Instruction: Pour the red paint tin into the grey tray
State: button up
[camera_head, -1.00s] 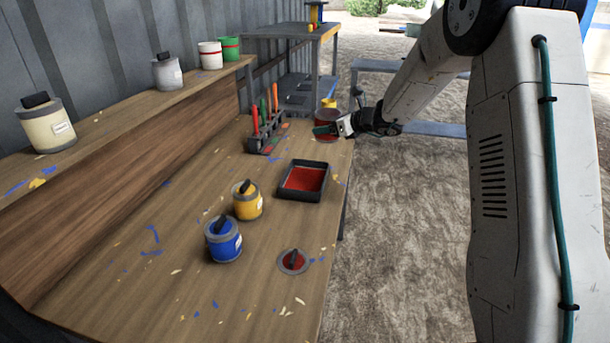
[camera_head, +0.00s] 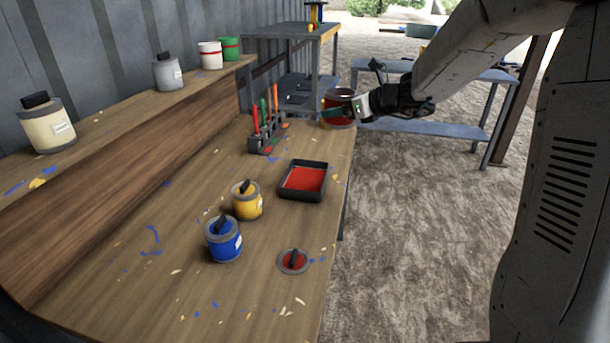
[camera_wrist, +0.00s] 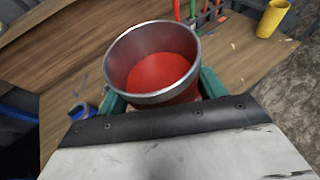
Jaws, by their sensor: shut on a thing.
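The red paint tin (camera_head: 339,107) is open, with red paint inside it, and stands about upright in my gripper (camera_head: 342,110). In the wrist view the tin (camera_wrist: 150,65) sits between the green fingers, with its metal rim and red paint facing the camera. The jaws are shut around its sides. It is at the far right end of the workbench, beyond the tray. The grey tray (camera_head: 319,194) lies flat on the bench, dark-walled, with red paint across its floor. A red-centred lid with a dark handle (camera_head: 293,261) lies near the bench's front right.
A yellow tin (camera_head: 247,200) and a blue tin (camera_head: 223,239) stand left of the tray. A brush rack (camera_head: 262,143) stands behind it. Several tins line the raised shelf (camera_head: 130,118). The bench's right edge drops to open ground.

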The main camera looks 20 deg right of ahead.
aim_at(338, 99)
jog(key=s+r, duration=0.5)
jog(key=shift+s+a, duration=0.2)
jog(key=shift+s, duration=0.05)
